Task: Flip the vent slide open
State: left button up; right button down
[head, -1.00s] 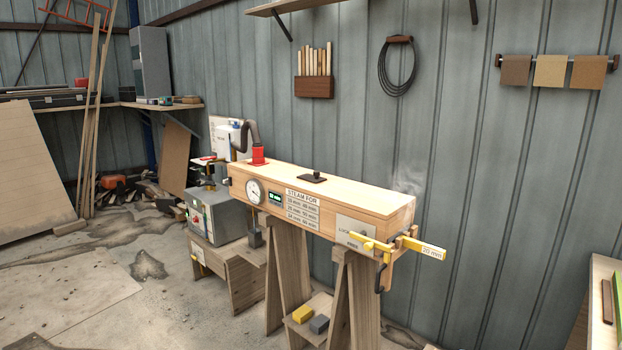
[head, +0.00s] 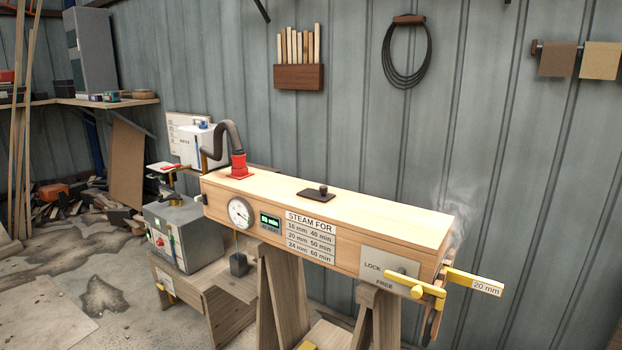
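The vent slide, a small dark plate with a knob (head: 318,194), lies flat on top of the long wooden steam box (head: 275,192). Whether any opening shows beside or beneath the plate is too small to tell. The box rests on wooden trestles, with a round gauge (head: 240,213), a small green display (head: 270,221) and a "STEAM FOR" label (head: 310,238) on its front. Neither of my grippers is in view.
A yellow lever (head: 417,290) sits by the LOCK/FREE plate (head: 384,267) at the box's right end, with a yellow "20 mm" tag (head: 474,282). Steam rises there. A black hose (head: 231,135) joins a red fitting (head: 239,166) on top. A grey boiler (head: 178,231) stands left.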

aim_at(321, 196)
jog(key=i+j+z, duration=0.1)
jog(key=i+j, duration=0.15)
jog(key=i+j+z, duration=0.1)
jog(key=i+j, duration=0.15)
jog(key=j, duration=0.15)
jog(key=i+j, duration=0.2)
jog(key=i+j+z, duration=0.15)
jog(key=j, duration=0.3)
jog(key=i+j+z, duration=0.1)
jog(key=i+j, duration=0.15)
jog(key=i+j+z, duration=0.1)
jog(key=j, duration=0.4)
jog(key=i+j, duration=0.3)
jog(key=j+z, duration=0.05)
jog(key=j, duration=0.05)
